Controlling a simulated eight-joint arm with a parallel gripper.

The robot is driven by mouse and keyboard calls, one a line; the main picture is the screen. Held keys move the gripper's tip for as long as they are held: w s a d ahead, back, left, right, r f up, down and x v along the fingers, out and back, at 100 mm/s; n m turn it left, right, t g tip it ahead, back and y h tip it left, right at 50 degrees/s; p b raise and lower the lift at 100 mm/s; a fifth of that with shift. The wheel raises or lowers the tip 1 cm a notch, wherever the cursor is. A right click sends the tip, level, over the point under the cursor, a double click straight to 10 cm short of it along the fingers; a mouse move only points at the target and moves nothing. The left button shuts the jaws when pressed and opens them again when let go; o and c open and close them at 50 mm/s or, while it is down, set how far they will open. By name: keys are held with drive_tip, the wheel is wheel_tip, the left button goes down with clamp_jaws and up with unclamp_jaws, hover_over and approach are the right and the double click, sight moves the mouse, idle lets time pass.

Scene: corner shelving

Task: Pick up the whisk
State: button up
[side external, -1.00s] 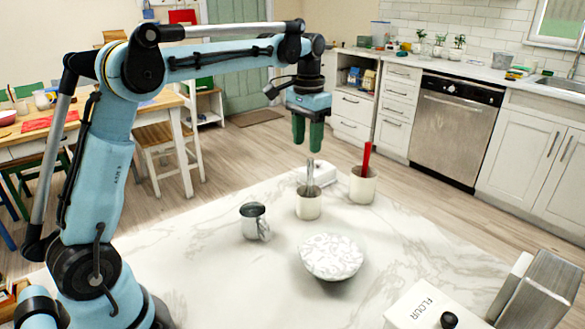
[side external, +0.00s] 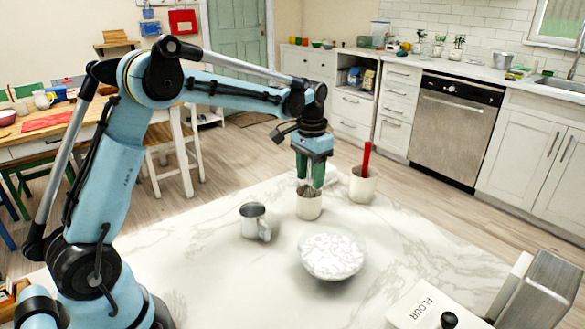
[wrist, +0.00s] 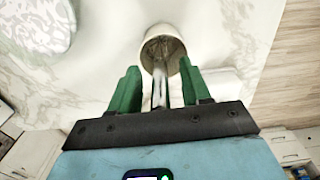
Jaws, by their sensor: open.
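The metal whisk stands in a cream cup (side external: 309,207) on the marble counter, with only its silver handle visible in the wrist view (wrist: 160,84). The cup also shows in the wrist view (wrist: 152,33). My gripper (side external: 311,180) points down just above this cup, its green fingers around the handle. In the wrist view my gripper (wrist: 158,68) is open, with the handle between the two fingers and a gap on each side. The whisk's lower end is hidden inside the cup.
A second cream cup (side external: 362,189) holding a red-handled utensil (side external: 366,158) stands close on the right. The counter's left front is clear.

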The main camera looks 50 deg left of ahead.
clamp_jaws()
drive_tip(key=shift+r, duration=0.2)
